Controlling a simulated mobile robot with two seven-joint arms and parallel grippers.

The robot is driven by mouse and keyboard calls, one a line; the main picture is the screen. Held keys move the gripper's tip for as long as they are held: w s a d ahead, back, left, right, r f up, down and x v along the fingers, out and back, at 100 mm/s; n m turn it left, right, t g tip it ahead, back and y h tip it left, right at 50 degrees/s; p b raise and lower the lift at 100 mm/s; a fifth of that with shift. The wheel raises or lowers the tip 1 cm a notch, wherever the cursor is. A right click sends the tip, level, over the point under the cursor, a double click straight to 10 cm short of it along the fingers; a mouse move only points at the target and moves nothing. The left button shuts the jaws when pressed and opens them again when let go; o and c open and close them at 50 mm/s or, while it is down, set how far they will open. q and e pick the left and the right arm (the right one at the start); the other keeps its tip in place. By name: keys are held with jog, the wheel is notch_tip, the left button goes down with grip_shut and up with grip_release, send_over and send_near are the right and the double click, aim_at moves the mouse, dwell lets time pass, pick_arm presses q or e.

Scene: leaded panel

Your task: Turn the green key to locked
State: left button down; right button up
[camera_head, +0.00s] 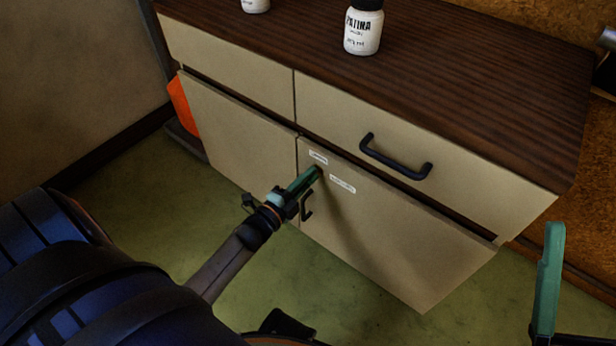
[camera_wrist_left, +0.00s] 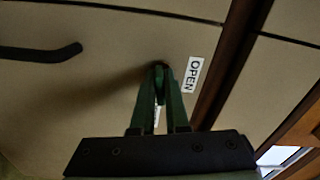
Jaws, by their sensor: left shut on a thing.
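The green key (camera_wrist_left: 163,69) is in the lower right cabinet door (camera_head: 400,235), near the door's upper left corner. It is mostly hidden between my fingertips, so its turn angle cannot be told. My left gripper (camera_head: 314,174) is shut on it; in the left wrist view its two green fingers (camera_wrist_left: 161,82) meet at the door face. A white label reading OPEN (camera_wrist_left: 193,74) is beside the key. In the head view, two small white labels (camera_head: 318,157) (camera_head: 342,183) sit by the fingertips. One finger of my right gripper (camera_head: 548,280) shows at the right edge, away from the cabinet.
A black bar handle (camera_head: 395,158) sticks out from the drawer above the door. White bottles, one labelled PATINA (camera_head: 362,32), stand on the dark wooden top (camera_head: 460,80). An orange object (camera_head: 180,103) is at the cabinet's left side.

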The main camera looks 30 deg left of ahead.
pick_arm(q)
jog(key=shift+m, duration=0.9)
jog(key=c, duration=0.9)
grip_release()
jog(key=s+p, duration=0.1)
jog(key=s, duration=0.3)
jog(key=s+p, duration=0.1)
jog(key=s, duration=0.3)
jog(key=s+a+p, duration=0.1)
jog(key=s, duration=0.3)
jog(key=shift+s, duration=0.3)
